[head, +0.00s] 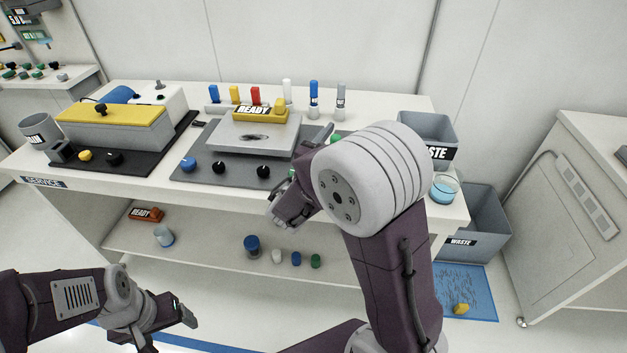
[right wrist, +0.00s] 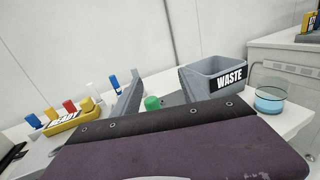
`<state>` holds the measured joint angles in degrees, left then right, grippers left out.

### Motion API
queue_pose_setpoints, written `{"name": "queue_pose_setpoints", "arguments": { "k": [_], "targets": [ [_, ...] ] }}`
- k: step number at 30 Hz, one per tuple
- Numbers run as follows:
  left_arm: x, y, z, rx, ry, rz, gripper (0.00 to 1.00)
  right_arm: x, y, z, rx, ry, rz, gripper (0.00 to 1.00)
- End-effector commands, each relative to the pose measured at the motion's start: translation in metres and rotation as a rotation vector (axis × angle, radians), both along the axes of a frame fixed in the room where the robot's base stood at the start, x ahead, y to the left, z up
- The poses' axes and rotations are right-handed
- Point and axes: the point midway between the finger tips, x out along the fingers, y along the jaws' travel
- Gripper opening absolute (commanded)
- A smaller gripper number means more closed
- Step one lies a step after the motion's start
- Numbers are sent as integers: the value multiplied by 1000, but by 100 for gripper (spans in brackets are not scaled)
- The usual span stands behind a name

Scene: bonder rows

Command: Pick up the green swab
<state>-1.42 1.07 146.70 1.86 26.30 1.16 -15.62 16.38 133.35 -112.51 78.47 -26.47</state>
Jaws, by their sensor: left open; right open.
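A green swab top (right wrist: 152,103) shows in the right wrist view, just right of a grey finger of my right gripper and in front of the waste bin. In the head view my right arm hides most of that spot; a small green piece (head: 336,138) shows beside the arm's round joint. I cannot tell if it is the same swab. My right gripper (head: 300,172) is open above the bench, with nothing seen between its fingers. My left gripper (head: 170,333) is open and empty, low at the lower left, away from the bench top.
A grey waste bin (head: 429,131) and a glass of blue liquid (head: 445,188) stand at the bench's right end. A yellow READY block (head: 261,115) sits on the central device. Coloured swabs line the back. A green-capped item (head: 315,261) stands on the lower shelf.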

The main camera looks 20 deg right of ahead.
Motion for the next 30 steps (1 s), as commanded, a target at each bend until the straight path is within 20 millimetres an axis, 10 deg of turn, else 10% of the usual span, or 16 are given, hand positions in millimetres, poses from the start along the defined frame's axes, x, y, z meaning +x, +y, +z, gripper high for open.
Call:
{"name": "queue_pose_setpoints", "arguments": {
  "k": [6, 30],
  "targets": [
    [0, 0, -39, 0, -1, 0, 78, 7, 19, -50, -5, 27, 42, 51],
    [0, 0, -38, 0, 0, 0, 78, 63, -32, -52, -4, 27, 44, 51]
  ]
}}
